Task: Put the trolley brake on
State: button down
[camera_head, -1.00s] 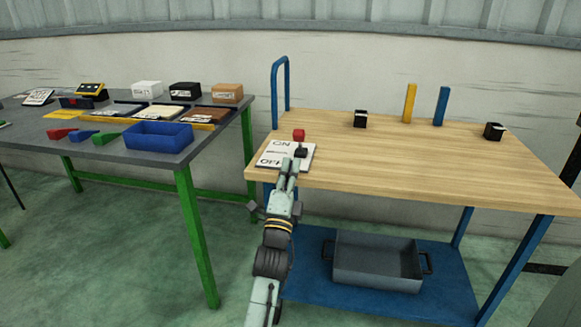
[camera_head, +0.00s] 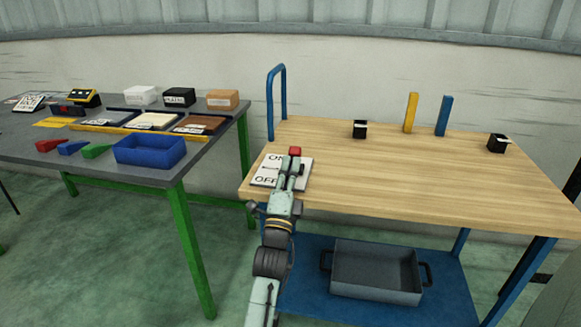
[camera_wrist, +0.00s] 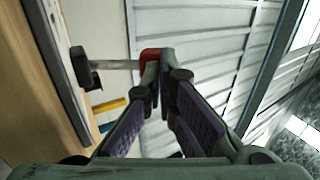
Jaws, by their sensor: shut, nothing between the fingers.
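The trolley brake is a white plate (camera_head: 266,170) marked ON and OFF, at the left end of the wooden trolley top (camera_head: 400,170). Its lever has a red knob (camera_head: 295,151). In the wrist view, a grey rod (camera_wrist: 117,64) runs from a black pivot piece (camera_wrist: 82,68) out from the plate to the red knob (camera_wrist: 149,54). My gripper (camera_head: 292,164) is shut and empty, its fingertips at the knob and partly covering it. I cannot tell whether they touch it. In the head view my gripper hides the rod and part of the plate.
Two small black blocks (camera_head: 360,129) (camera_head: 498,143), a yellow post (camera_head: 410,113) and a blue post (camera_head: 444,116) stand on the trolley. A blue handle (camera_head: 269,100) rises at its left end. A grey tray (camera_head: 375,275) lies below. A cluttered grey table (camera_head: 100,165) stands left.

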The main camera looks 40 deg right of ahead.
aim_at(294, 147)
jog(key=shift+w+d+r+g+y+p, duration=0.1)
jog(key=shift+d+r+g+y+p, duration=0.05)
jog(key=shift+r+g+y+p, duration=0.2)
jog(key=shift+r, duration=0.15)
jog(key=r+g+p, duration=0.1)
jog(key=w+d+y+p, duration=0.1)
jog(key=p, duration=0.1)
jog(key=shift+r+g+y, duration=0.25)
jog(key=shift+r+g, duration=0.1)
jog(key=shift+r, duration=0.05)
jog(key=shift+w+d+r+g+y+p, duration=0.3)
jog(key=shift+d+r+g+y+p, duration=0.1)
jog(key=shift+d+g+y+p, duration=0.15)
jog(key=shift+w+d, duration=0.2)
jog(key=shift+b+x, duration=1)
jog(key=shift+x, duration=1.7)
jog(key=shift+w+r, duration=0.1)
